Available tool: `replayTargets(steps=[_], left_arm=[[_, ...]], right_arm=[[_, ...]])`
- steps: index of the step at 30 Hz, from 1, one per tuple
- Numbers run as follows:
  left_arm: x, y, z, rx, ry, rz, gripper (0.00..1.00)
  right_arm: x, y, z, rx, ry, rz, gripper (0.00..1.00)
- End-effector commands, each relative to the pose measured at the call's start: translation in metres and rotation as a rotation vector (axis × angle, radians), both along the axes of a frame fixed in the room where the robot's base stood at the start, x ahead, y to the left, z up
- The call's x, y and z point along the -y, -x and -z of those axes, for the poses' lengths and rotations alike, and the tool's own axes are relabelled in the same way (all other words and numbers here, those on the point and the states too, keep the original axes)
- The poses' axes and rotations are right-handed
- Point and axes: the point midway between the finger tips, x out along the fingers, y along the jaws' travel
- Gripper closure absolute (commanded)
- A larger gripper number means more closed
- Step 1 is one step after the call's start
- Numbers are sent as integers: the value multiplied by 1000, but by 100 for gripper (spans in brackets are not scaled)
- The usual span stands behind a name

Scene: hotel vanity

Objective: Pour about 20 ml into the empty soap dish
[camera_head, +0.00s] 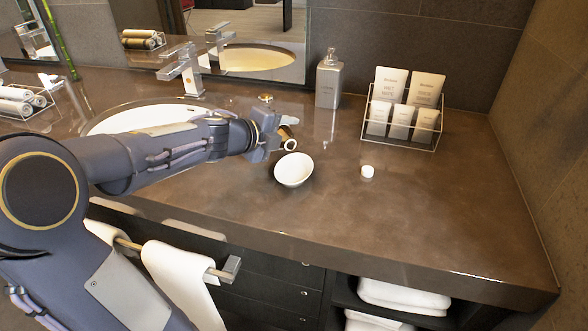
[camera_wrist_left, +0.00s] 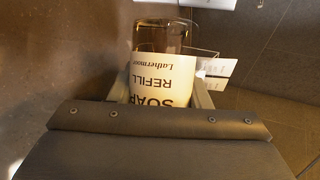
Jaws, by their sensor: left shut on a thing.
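A small white soap dish (camera_head: 294,170) stands on the brown counter, and its visible inside is plain white. My left gripper (camera_head: 279,134) is just above and behind the dish. It is shut on a soap refill bottle (camera_head: 291,145), which is tilted with its ring-like mouth towards the dish. The bottle's body is mostly hidden by the gripper in the head view. In the left wrist view the bottle (camera_wrist_left: 165,75) shows a cream "SOAP REFILL" label and amber liquid between the fingers. I see no stream of liquid. My right gripper is not in view.
A white cap (camera_head: 367,172) lies right of the dish. A grey pump dispenser (camera_head: 329,80) and a wire rack of packets (camera_head: 402,108) stand at the back. A sink (camera_head: 140,117) lies behind my left arm. The counter's front right is clear.

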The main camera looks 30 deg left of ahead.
Motion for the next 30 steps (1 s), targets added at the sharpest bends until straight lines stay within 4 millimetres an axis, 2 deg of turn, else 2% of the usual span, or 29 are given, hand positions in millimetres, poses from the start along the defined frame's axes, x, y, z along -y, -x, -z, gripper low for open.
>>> replayTargets(steps=[11, 30], left_arm=[[0, 0, -3, 55, -75, 1, 83], [0, 0, -5, 68, -95, 0, 83]], right_arm=[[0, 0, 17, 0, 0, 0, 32], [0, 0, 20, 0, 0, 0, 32]])
